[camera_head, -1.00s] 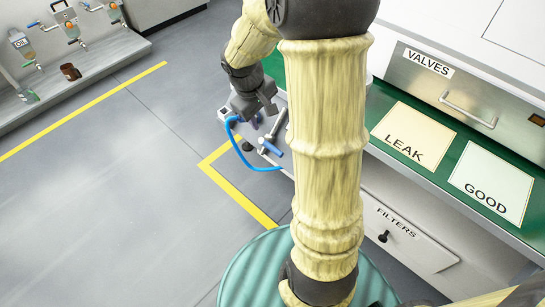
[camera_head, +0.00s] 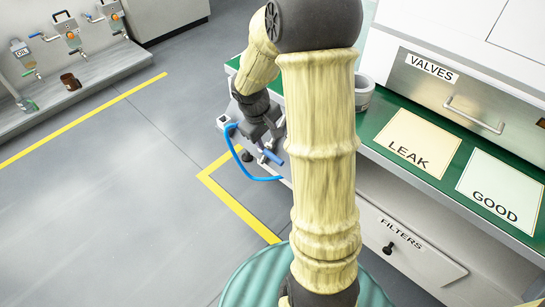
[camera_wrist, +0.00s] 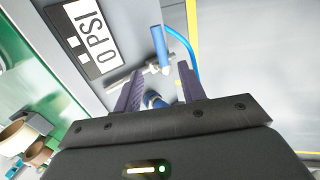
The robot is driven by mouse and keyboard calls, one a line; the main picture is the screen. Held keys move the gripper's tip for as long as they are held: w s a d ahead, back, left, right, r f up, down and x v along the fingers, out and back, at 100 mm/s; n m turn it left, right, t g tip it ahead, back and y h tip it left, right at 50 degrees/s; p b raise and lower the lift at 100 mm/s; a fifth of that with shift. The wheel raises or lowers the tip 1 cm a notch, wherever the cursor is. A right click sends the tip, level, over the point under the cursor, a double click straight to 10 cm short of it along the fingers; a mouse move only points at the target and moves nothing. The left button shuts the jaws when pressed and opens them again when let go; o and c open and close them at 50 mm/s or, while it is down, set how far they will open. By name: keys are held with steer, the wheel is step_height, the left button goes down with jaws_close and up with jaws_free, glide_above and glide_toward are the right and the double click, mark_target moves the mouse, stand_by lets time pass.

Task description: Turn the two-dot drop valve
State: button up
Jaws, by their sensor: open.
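In the head view, my gripper (camera_head: 266,146) is low over the grey press unit at the left end of the green-topped bench, close to a blue-handled valve (camera_head: 271,157). In the wrist view, my gripper (camera_wrist: 159,78) is open, with its fingers pointing toward a metal pipe. A blue valve handle (camera_wrist: 159,47) stands beyond the fingertips. A second blue part (camera_wrist: 153,100) shows between the fingers, partly hidden by my gripper; I cannot tell whether they touch it. No dot marks can be made out on either part.
A blue hose (camera_head: 258,177) loops off the unit's side. A display reading 0 PSI (camera_wrist: 91,40) lies left of the fingers. LEAK (camera_head: 410,145) and GOOD (camera_head: 500,190) sheets lie on the bench. A grey cup (camera_head: 364,94) stands behind my arm. Floor at left is clear.

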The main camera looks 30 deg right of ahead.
mark_target(273, 156)
steer(key=b+x, duration=0.4)
steer(key=x, duration=0.6)
steer(key=shift+d+f, duration=0.1)
steer(key=shift+f, duration=0.1)
jaws_close()
